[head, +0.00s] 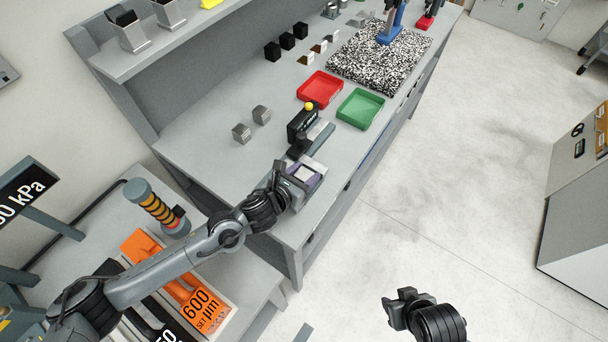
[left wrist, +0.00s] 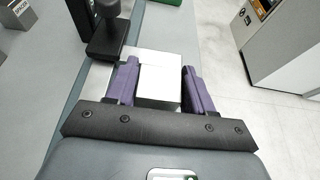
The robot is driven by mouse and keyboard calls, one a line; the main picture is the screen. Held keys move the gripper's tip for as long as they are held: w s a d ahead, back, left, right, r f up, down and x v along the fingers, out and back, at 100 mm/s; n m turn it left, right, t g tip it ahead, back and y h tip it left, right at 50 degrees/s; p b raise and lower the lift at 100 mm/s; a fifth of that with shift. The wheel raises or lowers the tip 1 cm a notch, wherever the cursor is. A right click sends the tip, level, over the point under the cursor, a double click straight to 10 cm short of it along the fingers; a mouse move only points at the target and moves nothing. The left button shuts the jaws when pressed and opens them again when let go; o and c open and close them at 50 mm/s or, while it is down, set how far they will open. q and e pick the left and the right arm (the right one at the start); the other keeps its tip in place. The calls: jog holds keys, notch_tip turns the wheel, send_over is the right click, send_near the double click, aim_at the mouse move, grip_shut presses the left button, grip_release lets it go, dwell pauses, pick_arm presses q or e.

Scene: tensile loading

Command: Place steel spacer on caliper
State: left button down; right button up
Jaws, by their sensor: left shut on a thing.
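My left gripper (head: 304,174) has its purple fingers shut on a steel spacer, a plain pale metal block (left wrist: 160,82), at the near end of the bench. The left wrist view shows a finger (left wrist: 123,82) on each side of it. The black device with a yellow knob (head: 303,122), which looks like the caliper, stands just beyond the gripper; its black part (left wrist: 105,35) is at the upper left in the left wrist view. Whether the spacer touches it or its base is unclear. My right gripper (head: 401,300) is over the floor at lower right; its jaws are unclear.
Two grey metal blocks (head: 241,133) (head: 261,115) stand left of the device; one (left wrist: 17,14) reads "SPACER" in the left wrist view. A red tray (head: 320,99) and green tray (head: 376,121) lie beyond. The bench's right edge is close to the left gripper.

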pick_arm(q)
jog(key=shift+f, duration=0.3)
jog(key=shift+w+f, duration=0.1)
jog(key=shift+f, duration=0.15)
jog(key=shift+c, duration=2.1)
grip_release()
jog(key=shift+r, duration=0.25)
jog(key=v, duration=1.2)
jog(key=shift+f, duration=0.15)
